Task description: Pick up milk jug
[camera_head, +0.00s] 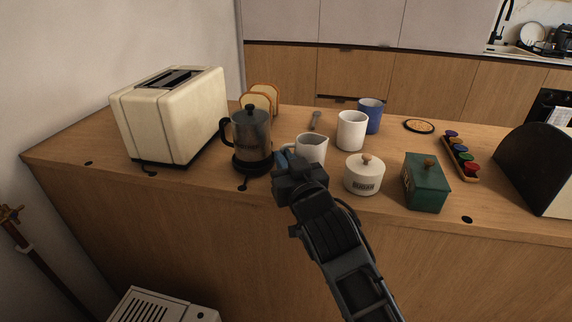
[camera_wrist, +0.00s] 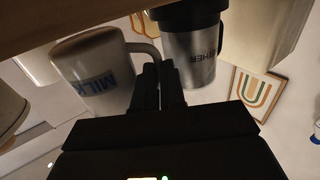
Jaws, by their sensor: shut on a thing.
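In the wrist view the jug (camera_wrist: 92,72) shows at the left, tilted in the picture, with blue "MILK" lettering. My gripper (camera_head: 284,161) is at the jug's left side in the head view, and my arm covers the jug's lower part. In the wrist view my gripper's fingers (camera_wrist: 160,72) are close together at the jug's handle (camera_wrist: 146,50), shut on it. I cannot tell whether the jug's base touches the counter.
A glass-and-black coffee press (camera_head: 250,136) stands close left of my gripper, with the cream toaster (camera_head: 172,116) beyond. A sugar pot (camera_head: 363,176) and green box (camera_head: 425,183) stand right. A white mug (camera_head: 351,131) and blue mug (camera_head: 371,116) stand behind.

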